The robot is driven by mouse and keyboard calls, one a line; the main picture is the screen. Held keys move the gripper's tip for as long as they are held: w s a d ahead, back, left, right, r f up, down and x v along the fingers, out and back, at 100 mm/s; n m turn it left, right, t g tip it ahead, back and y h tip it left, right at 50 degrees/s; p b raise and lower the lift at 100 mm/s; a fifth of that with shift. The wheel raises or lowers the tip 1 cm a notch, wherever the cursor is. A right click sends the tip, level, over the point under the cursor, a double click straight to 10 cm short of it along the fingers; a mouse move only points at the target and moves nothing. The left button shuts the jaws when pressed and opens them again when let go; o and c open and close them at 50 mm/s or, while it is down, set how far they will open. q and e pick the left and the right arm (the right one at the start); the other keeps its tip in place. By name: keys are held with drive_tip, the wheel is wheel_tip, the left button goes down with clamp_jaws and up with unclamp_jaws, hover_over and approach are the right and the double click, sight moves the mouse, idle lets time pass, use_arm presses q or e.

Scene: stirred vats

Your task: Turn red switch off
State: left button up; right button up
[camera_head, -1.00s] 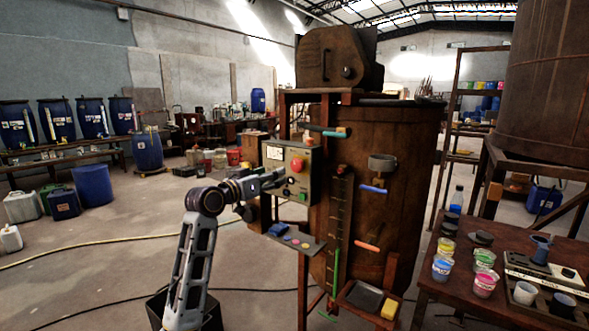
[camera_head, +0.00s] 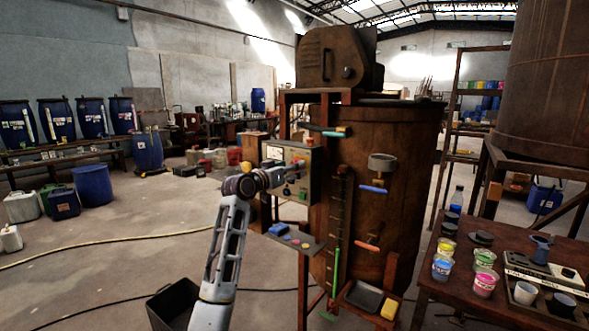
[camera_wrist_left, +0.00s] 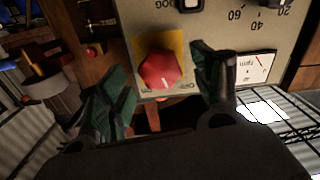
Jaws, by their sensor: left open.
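The red switch (camera_wrist_left: 160,71) is a knob on a yellow plate with lettering, on the front of a grey control box (camera_head: 316,180). The panel (camera_wrist_left: 205,22) appears upside down in the left wrist view. My left gripper (camera_head: 296,174) is at the front of the box in the head view and hides most of the switch there. In the wrist view its two dark green fingers are open, one on each side of the red switch. I cannot tell whether they touch it. My right gripper is not in view.
The box is mounted beside a large brown vat (camera_head: 400,190). A small shelf (camera_head: 296,240) with coloured pieces sits below the box. A table (camera_head: 480,245) with paint cups stands at the right. The floor at the left is mostly open, with a yellow hose (camera_head: 120,243).

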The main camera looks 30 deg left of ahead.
use_arm(q)
drive_tip(key=shift+w+d, duration=0.15)
drive_tip(key=shift+w, duration=1)
drive_tip(key=c, duration=1)
drive_tip(key=shift+c, duration=0.2)
drive_tip(key=shift+n+p, duration=2.8)
drive_tip(key=shift+p, duration=0.75)
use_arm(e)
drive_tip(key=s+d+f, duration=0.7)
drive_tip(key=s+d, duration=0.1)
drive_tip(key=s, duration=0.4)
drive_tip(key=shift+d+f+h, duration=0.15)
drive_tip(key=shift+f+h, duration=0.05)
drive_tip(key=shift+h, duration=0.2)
